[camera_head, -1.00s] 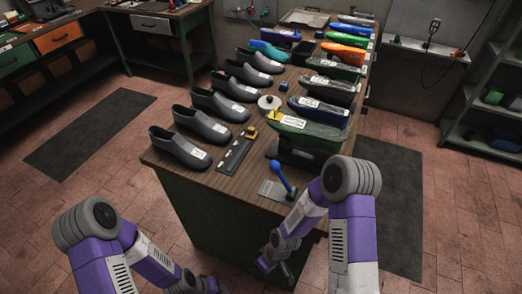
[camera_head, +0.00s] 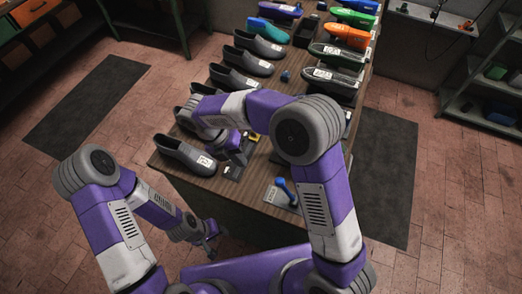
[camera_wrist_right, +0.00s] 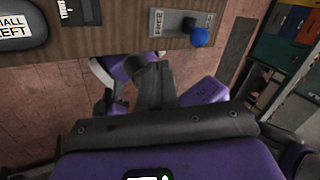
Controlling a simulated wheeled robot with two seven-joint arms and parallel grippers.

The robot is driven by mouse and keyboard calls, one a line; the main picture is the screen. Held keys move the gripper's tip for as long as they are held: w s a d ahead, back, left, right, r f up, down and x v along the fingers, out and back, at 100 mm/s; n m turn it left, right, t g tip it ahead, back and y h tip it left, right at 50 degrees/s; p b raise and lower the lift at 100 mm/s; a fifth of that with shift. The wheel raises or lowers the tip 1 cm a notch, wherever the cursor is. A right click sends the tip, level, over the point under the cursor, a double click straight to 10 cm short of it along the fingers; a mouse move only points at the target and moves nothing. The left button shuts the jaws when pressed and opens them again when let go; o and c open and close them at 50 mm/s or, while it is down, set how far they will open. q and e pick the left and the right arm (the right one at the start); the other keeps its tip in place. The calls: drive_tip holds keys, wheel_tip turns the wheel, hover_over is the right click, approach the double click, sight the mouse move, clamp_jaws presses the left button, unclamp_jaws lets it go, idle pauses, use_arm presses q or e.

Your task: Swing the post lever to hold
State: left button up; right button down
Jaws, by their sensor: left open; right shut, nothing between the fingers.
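The post lever (camera_head: 285,186) has a blue handle and stands on a grey metal plate (camera_head: 280,200) at the table's front right corner. In the right wrist view its round blue knob (camera_wrist_right: 199,37) overhangs the plate's near edge. One end of the plate (camera_wrist_right: 172,24) reads FREE; the other end's marking is too small to read. My right gripper (camera_head: 239,158) is shut and empty, above the table to the left of the lever and apart from it; its dark fingers show in the wrist view (camera_wrist_right: 153,85). My left gripper (camera_head: 209,236) is open and empty, low beside the table front.
Several dark shoes (camera_head: 184,153) line the table's left side. Shoe lasts (camera_head: 333,80) stand along the right, partly hidden by my right arm. A dark strip with a yellow part (camera_head: 234,172) lies left of the lever. Shelving (camera_head: 490,90) stands at the right.

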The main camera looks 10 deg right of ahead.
drive_tip(key=s+d+f, duration=0.4)
drive_tip(key=d+f, duration=0.3)
drive_tip(key=shift+d+f+p, duration=0.3)
drive_tip(key=shift+p, duration=0.1)
idle(0.4)
drive_tip(key=shift+r, duration=0.15)
